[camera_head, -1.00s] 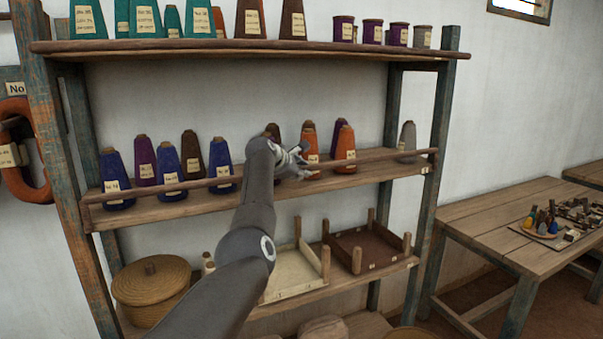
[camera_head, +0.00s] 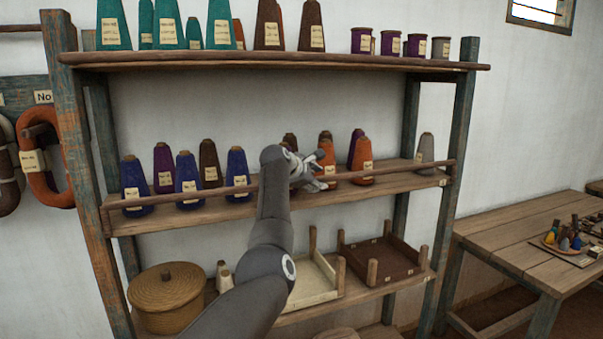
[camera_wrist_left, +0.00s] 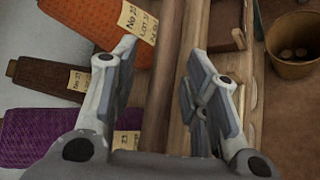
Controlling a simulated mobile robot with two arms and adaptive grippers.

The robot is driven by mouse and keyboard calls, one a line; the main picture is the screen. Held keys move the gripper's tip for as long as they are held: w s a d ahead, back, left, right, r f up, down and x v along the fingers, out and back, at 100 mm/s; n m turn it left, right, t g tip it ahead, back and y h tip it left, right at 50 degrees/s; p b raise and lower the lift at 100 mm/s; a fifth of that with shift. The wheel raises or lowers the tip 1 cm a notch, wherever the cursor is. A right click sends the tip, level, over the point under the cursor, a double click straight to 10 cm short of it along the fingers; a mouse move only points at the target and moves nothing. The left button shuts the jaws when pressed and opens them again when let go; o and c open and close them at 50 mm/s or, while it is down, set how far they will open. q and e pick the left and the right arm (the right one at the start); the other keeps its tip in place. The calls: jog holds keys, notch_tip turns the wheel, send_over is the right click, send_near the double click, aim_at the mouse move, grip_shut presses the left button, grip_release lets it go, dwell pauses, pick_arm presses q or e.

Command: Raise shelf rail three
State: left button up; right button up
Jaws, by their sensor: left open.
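The shelf rail (camera_head: 400,170) is a thin wooden bar along the front of the middle shelf (camera_head: 215,212), in front of the yarn cones. My left gripper (camera_head: 322,170) is at this rail, in front of the orange cones. In the left wrist view my left gripper (camera_wrist_left: 160,80) is open, with its two fingers apart. A long brown bar (camera_wrist_left: 163,88), apparently the rail, runs between the fingers beside the lighter shelf edge. I cannot tell whether either finger touches it. The gripper hides part of the rail in the head view. My right gripper is not in view.
Orange cones (camera_head: 362,162), blue cones (camera_head: 187,178) and a grey cone (camera_head: 425,150) stand behind the rail. The upper shelf (camera_head: 280,58) holds more cones. Below are a lidded basket (camera_head: 168,300) and trays (camera_head: 385,262). A table (camera_head: 530,247) stands right.

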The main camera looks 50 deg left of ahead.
pick_arm(q)
jog(key=v, duration=1.1)
jog(key=shift+w, duration=0.1)
dwell(0.4)
